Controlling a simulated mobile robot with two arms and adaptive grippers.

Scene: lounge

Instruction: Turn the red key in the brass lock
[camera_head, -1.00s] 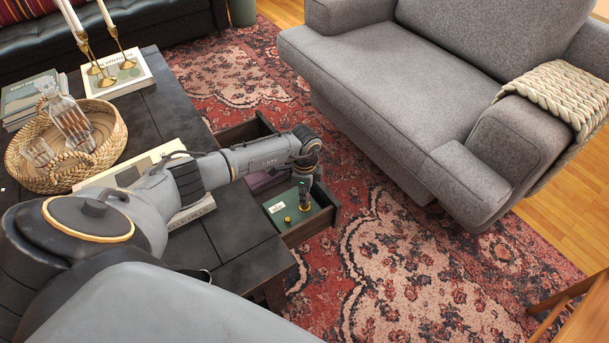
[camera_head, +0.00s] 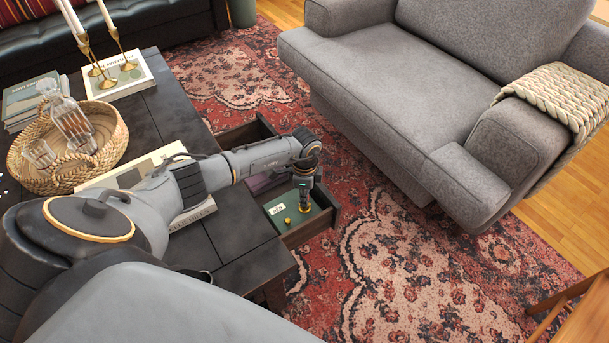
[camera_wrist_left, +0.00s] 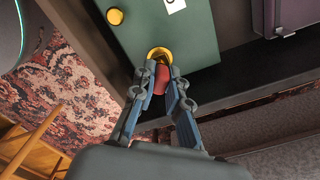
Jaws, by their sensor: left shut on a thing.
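The green box (camera_head: 320,211) lies in the open drawer of the dark coffee table; its green top (camera_wrist_left: 190,30) fills the upper middle of the left wrist view. The brass lock (camera_wrist_left: 159,53) is a round yellow ring on the box near its edge. The red key (camera_wrist_left: 161,78) stands at the lock, its red head between my left fingers. My left gripper (camera_wrist_left: 164,88) is shut on the key's head, pointing down at the lock. It also shows in the head view (camera_head: 304,206). The key's shaft is mostly hidden. My right gripper is not in view.
A round brass knob (camera_wrist_left: 115,16) and a white label (camera_head: 278,209) are on the box. The grey armchair (camera_head: 400,90) stands to the right, with patterned rug (camera_head: 385,260) between.

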